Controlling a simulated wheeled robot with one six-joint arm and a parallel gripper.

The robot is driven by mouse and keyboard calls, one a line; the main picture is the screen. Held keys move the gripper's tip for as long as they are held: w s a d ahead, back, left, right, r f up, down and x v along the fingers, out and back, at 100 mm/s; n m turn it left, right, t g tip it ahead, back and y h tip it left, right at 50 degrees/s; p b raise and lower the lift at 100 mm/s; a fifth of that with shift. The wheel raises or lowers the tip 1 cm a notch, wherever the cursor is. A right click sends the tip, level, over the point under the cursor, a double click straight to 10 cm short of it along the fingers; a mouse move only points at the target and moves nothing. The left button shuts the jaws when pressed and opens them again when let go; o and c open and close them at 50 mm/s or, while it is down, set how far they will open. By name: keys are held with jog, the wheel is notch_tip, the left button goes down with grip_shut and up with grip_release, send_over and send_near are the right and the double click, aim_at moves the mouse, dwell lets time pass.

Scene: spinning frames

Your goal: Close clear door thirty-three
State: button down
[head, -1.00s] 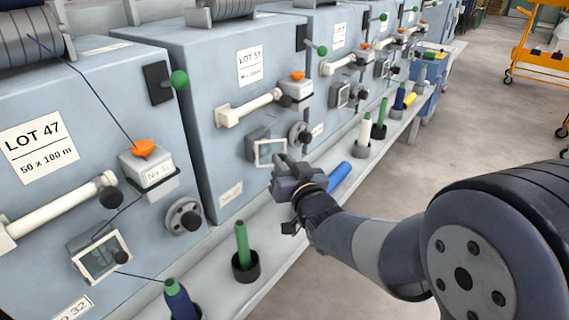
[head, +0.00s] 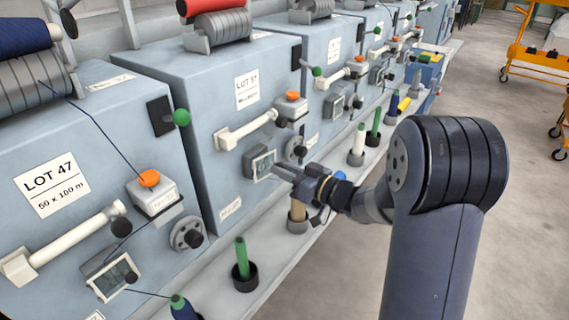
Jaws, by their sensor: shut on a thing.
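The clear door (head: 264,165) is a small framed see-through pane on the front of the second grey-blue machine (head: 215,120). A name plate (head: 230,209) sits below it, but its number is too small to read.
Below, a ledge carries a green tube (head: 242,258), a tan tube (head: 297,210) and several others. Open floor (head: 500,190) lies to the right.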

jog(key=shift+w+a+r+n+g+y+p, duration=0.1)
jog(key=shift+w+n+g+y+p, duration=0.35)
jog(key=shift+n+g+p, duration=0.25)
jog(key=shift+w+n+g+y+p, duration=0.3)
jog(key=shift+n+g+y+p, duration=0.15)
jog(key=shift+g, duration=0.35)
jog(key=c, duration=1.3)
grip_release()
jog(key=p+v, duration=0.2)
jog(key=v, duration=0.8)
jog(key=shift+s+d, duration=0.2)
jog(key=shift+d, duration=0.15)
